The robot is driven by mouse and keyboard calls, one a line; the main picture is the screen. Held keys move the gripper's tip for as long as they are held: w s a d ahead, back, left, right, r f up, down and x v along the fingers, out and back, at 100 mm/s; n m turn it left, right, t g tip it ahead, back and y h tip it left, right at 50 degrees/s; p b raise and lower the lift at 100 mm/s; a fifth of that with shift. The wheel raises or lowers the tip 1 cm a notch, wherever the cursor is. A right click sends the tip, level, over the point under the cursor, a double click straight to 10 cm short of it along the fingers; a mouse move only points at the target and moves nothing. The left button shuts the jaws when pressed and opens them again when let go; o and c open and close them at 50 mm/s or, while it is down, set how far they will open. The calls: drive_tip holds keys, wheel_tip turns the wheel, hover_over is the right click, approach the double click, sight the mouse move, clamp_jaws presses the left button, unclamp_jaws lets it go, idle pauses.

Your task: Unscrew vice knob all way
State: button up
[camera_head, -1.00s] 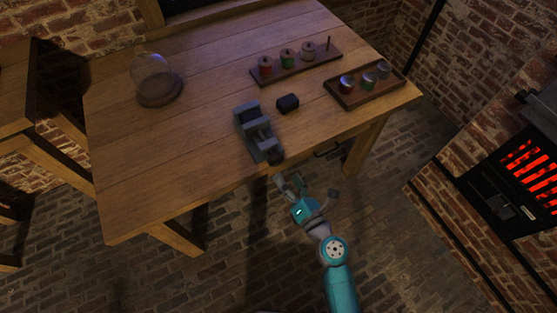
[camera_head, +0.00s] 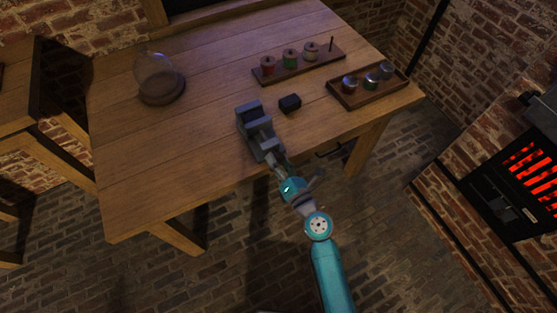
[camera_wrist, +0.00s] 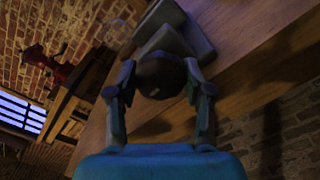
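The grey vice (camera_head: 253,118) is fixed at the front edge of the wooden table. Its dark round knob (camera_wrist: 161,76) faces me in the wrist view, with the vice body (camera_wrist: 178,32) behind it. My gripper (camera_wrist: 160,70) has one finger on each side of the knob. A narrow gap shows between the left finger and the knob; the right finger is very close to it, and I cannot tell if it touches. In the head view my gripper (camera_head: 279,171) is at the knob end of the vice and hides the knob.
A small black block (camera_head: 290,103) lies right of the vice. A rack with several coils (camera_head: 290,63) and a tray (camera_head: 345,101) of jars stand further right. A glass dome (camera_head: 158,77) is at the left. The table's front left (camera_head: 160,180) is clear.

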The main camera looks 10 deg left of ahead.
drive_tip(key=c, duration=0.4)
drive_tip(key=shift+c, duration=0.2)
drive_tip(key=shift+n, duration=0.4)
